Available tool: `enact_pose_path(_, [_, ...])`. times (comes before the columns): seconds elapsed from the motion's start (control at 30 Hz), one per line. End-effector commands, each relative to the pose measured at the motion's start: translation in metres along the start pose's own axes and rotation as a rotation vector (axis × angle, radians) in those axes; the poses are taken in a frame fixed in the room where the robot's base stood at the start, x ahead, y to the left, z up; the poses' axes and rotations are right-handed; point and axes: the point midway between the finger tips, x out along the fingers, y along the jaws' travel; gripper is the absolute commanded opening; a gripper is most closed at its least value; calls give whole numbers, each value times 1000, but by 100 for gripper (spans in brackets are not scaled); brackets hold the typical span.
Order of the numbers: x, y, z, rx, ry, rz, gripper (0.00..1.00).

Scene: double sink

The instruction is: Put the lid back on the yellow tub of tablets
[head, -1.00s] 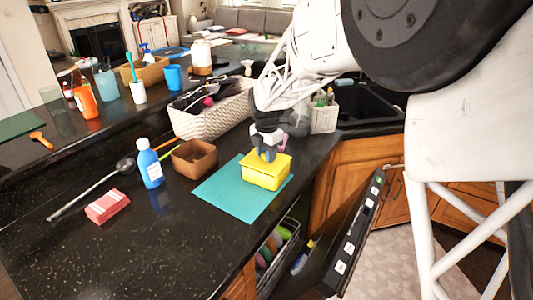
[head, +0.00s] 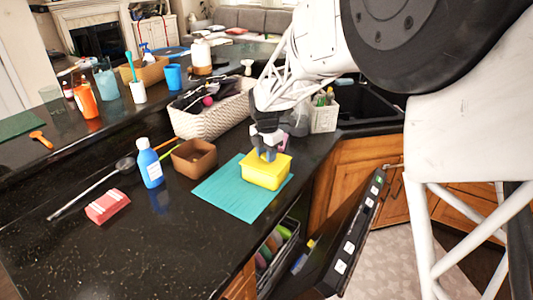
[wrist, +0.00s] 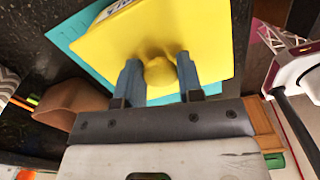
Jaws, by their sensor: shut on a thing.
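The yellow tub (head: 264,180) stands on a teal mat (head: 232,207) on the dark counter. Its yellow lid (wrist: 205,38) is at the tub's top; the head view is too small to show whether its rim is fully seated. My gripper (head: 267,155) is above the lid, pointing down. In the wrist view, my gripper's (wrist: 159,78) two blue-grey fingers are either side of the lid's round knob (wrist: 158,71) and shut on it. A printed label shows at the tub's edge. The tablets are hidden.
A brown box (head: 194,159) stands just left of the mat, with a blue bottle (head: 150,165) and a pink block (head: 107,206) beyond. A white woven basket (head: 215,116) is behind. The dishwasher door (head: 350,240) hangs open at the front right.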

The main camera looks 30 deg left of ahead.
Motion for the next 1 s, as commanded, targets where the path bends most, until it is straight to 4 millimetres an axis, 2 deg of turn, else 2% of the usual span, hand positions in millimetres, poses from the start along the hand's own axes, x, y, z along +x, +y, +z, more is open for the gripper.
enact_pose_path(0.8, [0,0,0,0,0,0,11])
enact_pose_path(0.83, [0,0,0,0,0,0,39])
enact_pose_path(1.0, [0,0,0,0,0,0,64])
